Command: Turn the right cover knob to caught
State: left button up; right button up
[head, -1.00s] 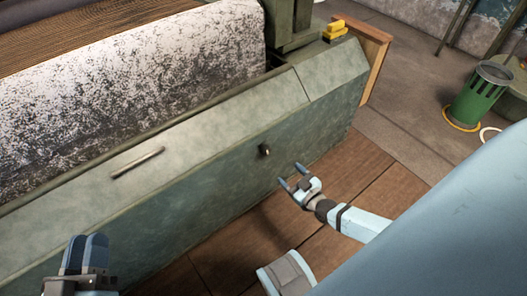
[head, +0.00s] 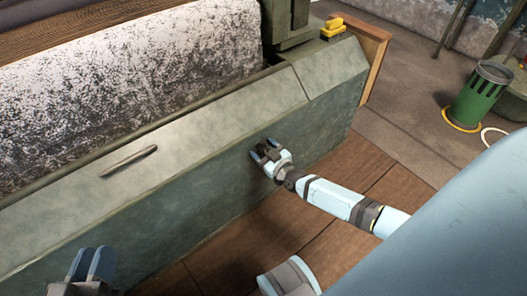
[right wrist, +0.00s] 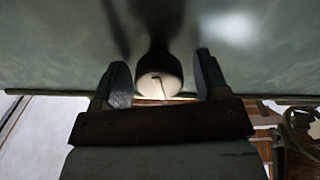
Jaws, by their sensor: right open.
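The right cover knob (right wrist: 160,75) shows in the right wrist view as a round pale-ended knob on the green cover, with a slot-like mark on its end. In the head view my right gripper (head: 263,153) is at the cover's front face and largely hides the knob. In the right wrist view my right gripper (right wrist: 160,82) is open, with one finger on each side of the knob and gaps showing between. My left gripper (head: 90,265) is at the lower left of the head view, away from the cover handle; its fingers look close together, but their gap is unclear.
The green cover (head: 200,200) carries a bar handle (head: 130,161) on its sloped top. A speckled pale roll (head: 130,85) lies behind it. A yellow block (head: 338,27) sits at the far end. A green bin (head: 480,95) stands on the floor at right. The wooden floor before the cover is clear.

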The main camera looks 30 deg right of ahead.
jog(key=c, duration=0.9)
jog(key=shift+m+p, duration=0.4)
jog(key=shift+m, duration=1)
jog(key=o, duration=0.9)
